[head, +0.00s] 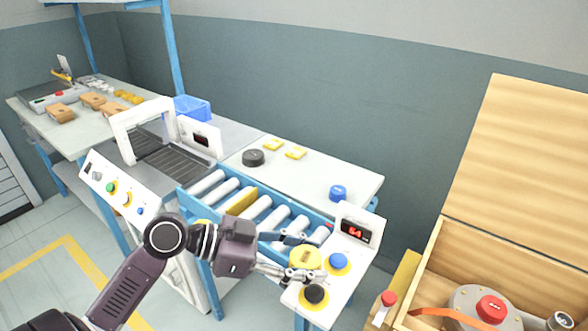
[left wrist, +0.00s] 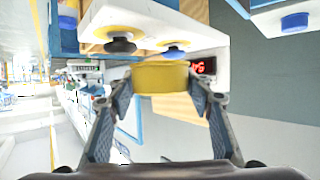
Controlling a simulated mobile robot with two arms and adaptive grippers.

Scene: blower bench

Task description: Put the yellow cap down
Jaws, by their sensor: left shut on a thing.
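The yellow cap (head: 304,256) is round and flat-topped. My left gripper (head: 308,261) is shut on it, with one finger at each side. In the left wrist view the yellow cap (left wrist: 160,78) sits level between the fingertips. It is over or close to the white control panel (head: 348,262) at the near end of the roller conveyor; I cannot tell whether it touches the panel. A blue button (head: 338,261) and a black button (head: 314,294), each on a yellow base, are beside it. My right gripper is out of view.
A red-digit display (head: 356,231) stands behind the buttons. On the white table are a blue cap (head: 338,192), a black cap (head: 253,158) and yellow pieces (head: 296,153), with free room between. An open wooden crate (head: 436,265) stands at right.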

